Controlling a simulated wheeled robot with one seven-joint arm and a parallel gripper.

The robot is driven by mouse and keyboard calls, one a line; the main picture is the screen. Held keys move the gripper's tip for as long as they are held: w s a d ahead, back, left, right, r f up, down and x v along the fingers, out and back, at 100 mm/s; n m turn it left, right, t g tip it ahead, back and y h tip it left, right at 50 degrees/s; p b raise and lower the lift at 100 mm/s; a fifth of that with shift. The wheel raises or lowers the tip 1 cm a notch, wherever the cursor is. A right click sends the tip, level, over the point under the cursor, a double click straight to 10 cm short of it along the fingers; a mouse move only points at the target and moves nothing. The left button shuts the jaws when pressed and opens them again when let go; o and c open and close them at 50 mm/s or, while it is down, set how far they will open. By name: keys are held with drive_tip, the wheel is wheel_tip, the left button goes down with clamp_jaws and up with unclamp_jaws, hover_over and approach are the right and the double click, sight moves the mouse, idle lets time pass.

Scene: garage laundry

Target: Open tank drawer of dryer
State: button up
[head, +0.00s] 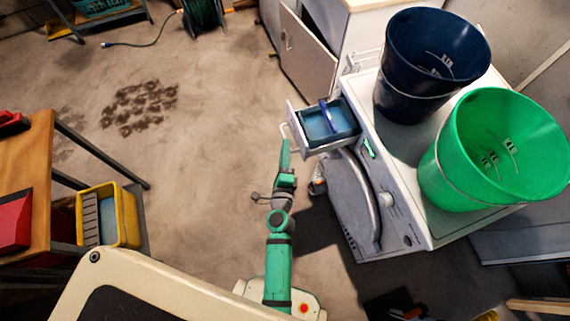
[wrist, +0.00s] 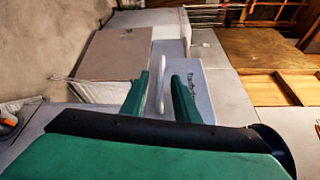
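The white dryer (head: 398,170) stands at the right in the head view. Its tank drawer (head: 295,119) is pulled out from the upper front, with a blue tank (head: 328,124) inside. A pale handle (head: 285,131) sits on the drawer's outer front. My gripper (head: 286,145) is at this handle. In the wrist view, my gripper (wrist: 165,75) has its two green fingers apart, with the pale handle (wrist: 161,94) showing between them. A gap shows beside the handle, and I see no firm grip on it.
A navy bucket (head: 415,85) and a green bucket (head: 455,165) stand on the dryer. A cabinet with an open door (head: 303,55) is beyond the drawer. A wooden workbench (head: 38,175) and yellow bin (head: 125,215) are at the left. The floor between is mostly clear.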

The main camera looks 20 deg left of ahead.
drive_tip(key=v, duration=0.6)
drive_tip(key=shift+w+d, duration=0.1)
drive_tip(key=shift+d, duration=0.05)
idle(0.4)
drive_tip(key=s+d+r+n+h, duration=0.35)
drive_tip(key=s+d+n, duration=0.55)
drive_tip(key=s, duration=0.5)
drive_tip(key=s+d+r+n+g+h, duration=0.1)
drive_tip(key=s+d+r+n, duration=0.3)
drive_tip(key=s+r+n, duration=0.4)
drive_tip(key=s+r, duration=0.2)
drive_tip(key=s, duration=0.1)
